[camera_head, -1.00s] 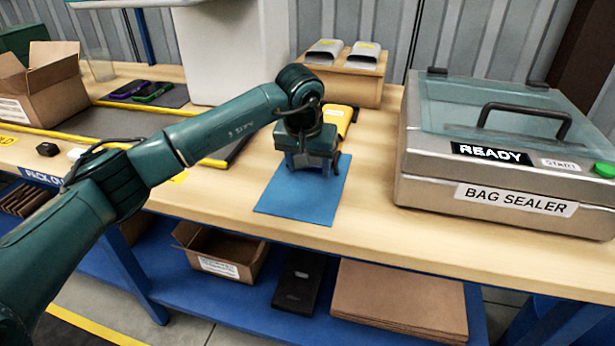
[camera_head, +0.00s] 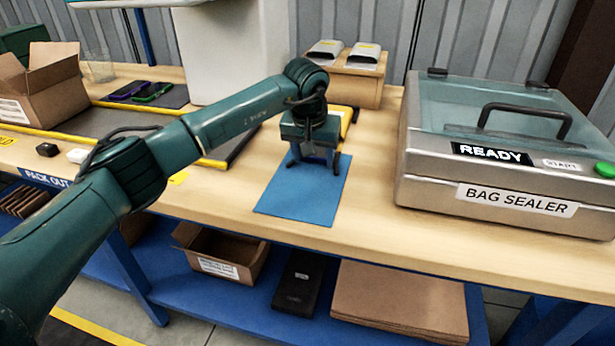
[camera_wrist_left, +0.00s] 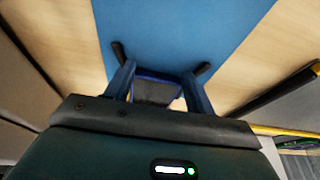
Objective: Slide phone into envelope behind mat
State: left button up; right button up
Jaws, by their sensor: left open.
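The blue mat (camera_head: 300,200) lies flat on the bench; it also shows in the left wrist view (camera_wrist_left: 175,30). A yellow envelope (camera_head: 348,116) lies behind it, mostly hidden by my left gripper (camera_head: 313,163). That gripper points down over the mat's back part, its fingers apart. In the left wrist view, a dark flat item with a blue edge, which looks like the phone (camera_wrist_left: 155,91), shows between the open fingers (camera_wrist_left: 160,60). I cannot tell whether it touches them or how it meets the envelope. My right gripper is not in view.
The bag sealer (camera_head: 490,160) stands right of the mat. A wooden stand (camera_head: 350,85) with two grey scoop-like items is behind. A yellow-edged dark tray area (camera_head: 120,125) and an open carton (camera_head: 45,85) lie left. Bare bench is free between mat and sealer.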

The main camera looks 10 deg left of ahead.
pick_arm(q)
jog(key=shift+w, duration=0.95)
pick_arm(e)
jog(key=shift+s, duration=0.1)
pick_arm(q)
jog(key=shift+s, duration=0.2)
jog(key=shift+s+f, duration=0.1)
jog(key=shift+s, duration=0.25)
notch_tip(320, 180, up, 8)
jog(key=p, duration=0.6)
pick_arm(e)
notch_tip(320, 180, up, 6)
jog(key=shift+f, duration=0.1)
pick_arm(q)
jog(key=shift+s, duration=0.1)
